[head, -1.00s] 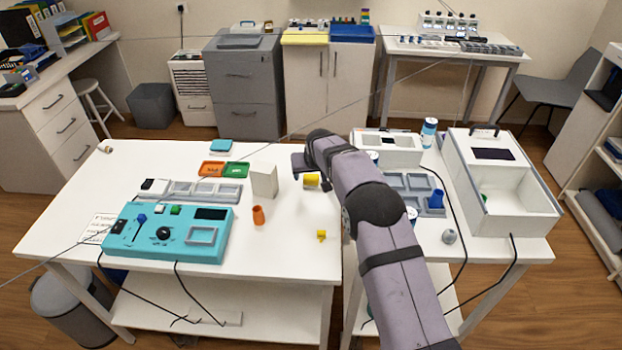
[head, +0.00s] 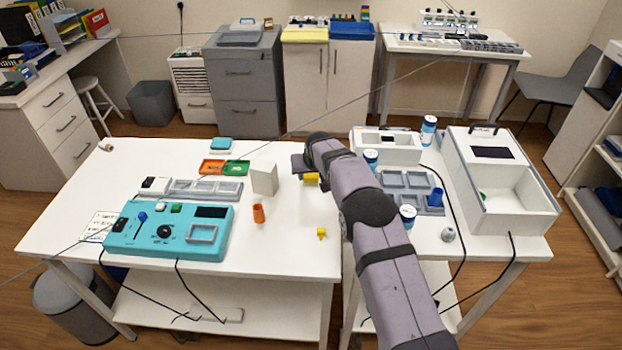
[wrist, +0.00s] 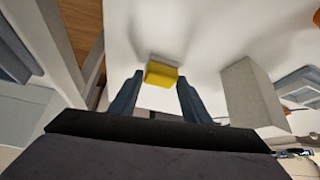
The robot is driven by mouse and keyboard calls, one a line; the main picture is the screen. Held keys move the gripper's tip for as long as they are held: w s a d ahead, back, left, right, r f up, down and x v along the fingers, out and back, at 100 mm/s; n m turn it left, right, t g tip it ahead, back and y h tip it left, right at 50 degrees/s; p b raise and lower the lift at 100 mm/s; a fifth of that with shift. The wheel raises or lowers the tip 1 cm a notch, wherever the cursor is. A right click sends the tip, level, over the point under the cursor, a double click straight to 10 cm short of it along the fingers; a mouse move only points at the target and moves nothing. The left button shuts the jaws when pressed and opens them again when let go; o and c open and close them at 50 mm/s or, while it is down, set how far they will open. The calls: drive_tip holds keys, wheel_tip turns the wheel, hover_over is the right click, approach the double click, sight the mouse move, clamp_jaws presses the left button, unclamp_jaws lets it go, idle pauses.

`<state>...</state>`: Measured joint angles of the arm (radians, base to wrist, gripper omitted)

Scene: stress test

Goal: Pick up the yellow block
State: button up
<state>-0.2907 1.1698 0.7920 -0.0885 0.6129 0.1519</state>
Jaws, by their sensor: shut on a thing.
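The yellow block (head: 311,179) is at the middle of the white table, under the end of my arm in the head view. In the wrist view the yellow block (wrist: 161,76) sits between the tips of my two dark fingers. My gripper (wrist: 158,82) is shut on it. In the head view the fingers are mostly hidden by the wrist. I cannot tell whether the block touches the table. A second, smaller yellow thing (head: 321,233) lies apart, nearer the table's front edge.
A pale upright box (head: 264,178) stands just left of the block and shows at right in the wrist view (wrist: 253,95). A white open bin (head: 515,215) and grey tray (head: 395,180) stand right.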

sight(311, 177)
drive_tip(key=shift+r, duration=0.15)
wheel_tip(311, 177, up, 16)
drive_tip(key=shift+r+p, duration=0.25)
drive_tip(key=shift+p, duration=0.25)
drive_tip(key=shift+r+p, duration=0.45)
drive_tip(key=shift+r, duration=0.2)
